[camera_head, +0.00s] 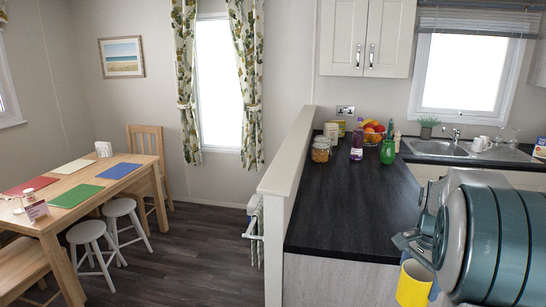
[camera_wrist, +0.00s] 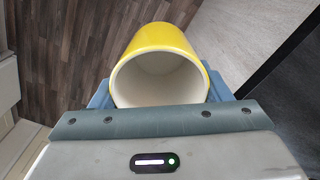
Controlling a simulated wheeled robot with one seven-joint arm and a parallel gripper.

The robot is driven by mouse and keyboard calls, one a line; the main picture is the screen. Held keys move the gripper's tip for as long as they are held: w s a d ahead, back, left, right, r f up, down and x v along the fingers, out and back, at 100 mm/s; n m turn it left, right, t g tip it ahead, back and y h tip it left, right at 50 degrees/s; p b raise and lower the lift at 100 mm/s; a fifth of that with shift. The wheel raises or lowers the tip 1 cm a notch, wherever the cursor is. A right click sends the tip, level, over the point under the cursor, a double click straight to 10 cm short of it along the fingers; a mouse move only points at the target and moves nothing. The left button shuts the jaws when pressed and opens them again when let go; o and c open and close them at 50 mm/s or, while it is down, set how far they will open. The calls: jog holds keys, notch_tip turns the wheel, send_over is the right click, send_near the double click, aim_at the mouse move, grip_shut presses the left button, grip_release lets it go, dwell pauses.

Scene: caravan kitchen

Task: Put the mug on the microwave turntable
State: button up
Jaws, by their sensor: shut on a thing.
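A yellow mug (camera_head: 413,285) with a pale inside hangs at the lower right of the head view, beside the near end of the dark worktop. My gripper (camera_wrist: 158,98) is shut on the mug. In the wrist view the yellow mug (camera_wrist: 160,38) fills the upper middle, its open mouth facing the camera, with blue finger parts on both sides. My arm covers part of the mug and the right of the counter in the head view. The microwave and its turntable are not in view.
The dark worktop (camera_head: 340,210) is mostly clear. A sink (camera_head: 465,150) lies beyond. A table (camera_head: 90,195) with stools stands left; floor between is open.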

jog(key=w+a+f+n, duration=0.3)
jog(key=a+f+n, duration=0.4)
jog(key=a+f, duration=0.15)
jog(key=w+a+f+n, duration=0.4)
jog(key=a+f+n, duration=0.2)
jog(key=a+f, duration=0.25)
jog(key=s+a+f, duration=0.1)
jog(key=s+f, duration=0.3)
jog(key=f, duration=0.1)
jog(key=shift+s+a+f+n, duration=0.3)
jog(key=shift+s+a+n, duration=0.05)
jog(key=shift+a+n, duration=0.05)
